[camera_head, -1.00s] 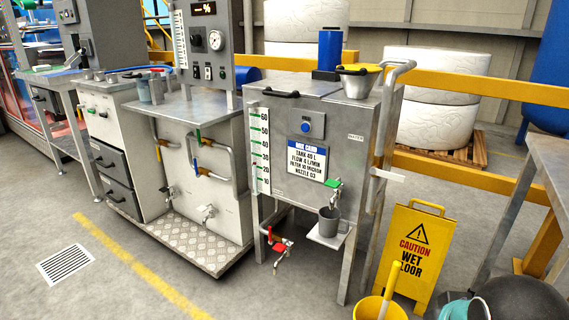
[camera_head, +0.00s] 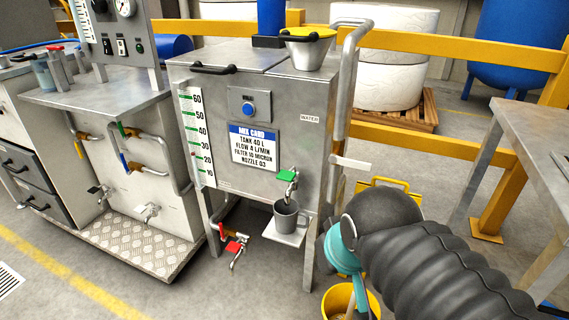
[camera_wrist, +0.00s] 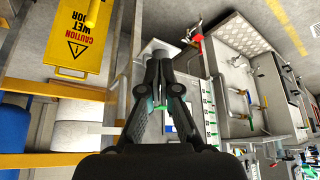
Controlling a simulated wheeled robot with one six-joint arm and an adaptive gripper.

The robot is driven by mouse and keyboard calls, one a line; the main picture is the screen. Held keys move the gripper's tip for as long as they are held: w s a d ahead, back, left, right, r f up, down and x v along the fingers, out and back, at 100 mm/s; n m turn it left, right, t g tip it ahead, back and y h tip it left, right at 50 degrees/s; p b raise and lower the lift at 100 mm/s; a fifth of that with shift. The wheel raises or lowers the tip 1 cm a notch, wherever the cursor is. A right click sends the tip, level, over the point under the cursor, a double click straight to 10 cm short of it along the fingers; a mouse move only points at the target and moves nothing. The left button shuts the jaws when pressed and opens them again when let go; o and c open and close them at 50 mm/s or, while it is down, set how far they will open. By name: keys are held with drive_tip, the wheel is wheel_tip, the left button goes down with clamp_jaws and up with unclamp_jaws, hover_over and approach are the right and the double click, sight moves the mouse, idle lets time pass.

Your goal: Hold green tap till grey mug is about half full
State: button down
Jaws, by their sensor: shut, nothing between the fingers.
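The green tap (camera_head: 286,176) is on the lower right front of the grey water tank, with its spout above the grey mug (camera_head: 285,215). The mug stands upright on a small shelf (camera_head: 287,236). No water stream can be made out, and the level inside the mug cannot be told. In the wrist view my gripper (camera_wrist: 161,54) is shut and empty, with its fingertips together in front of the tank. In the head view my arm comes in from the lower right. The gripper end is right of the mug, apart from it, and its fingertips are largely hidden.
A red tap (camera_head: 235,247) is low on the tank's left. A silver handrail (camera_head: 343,100) and a white plate (camera_head: 351,163) stick out on its right. A yellow bucket (camera_head: 343,299) and the wet floor sign (camera_wrist: 81,33) are nearby. A metal table (camera_head: 530,150) stands right.

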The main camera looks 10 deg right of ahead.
drive_tip(key=w+r+n+g, duration=0.1)
drive_tip(key=w+r+n, duration=0.2)
drive_tip(key=w+r, duration=0.45)
wheel_tip(320, 180, up, 6)
drive_tip(key=n+g, duration=0.5)
drive_tip(key=n, duration=0.3)
hover_over(286, 175)
drive_tip(key=shift+w+f+p, duration=0.15)
drive_tip(key=shift+f+p, duration=0.05)
drive_tip(key=shift+p, duration=0.15)
wheel_tip(286, 175, down, 14)
drive_tip(key=shift+b, duration=1.1)
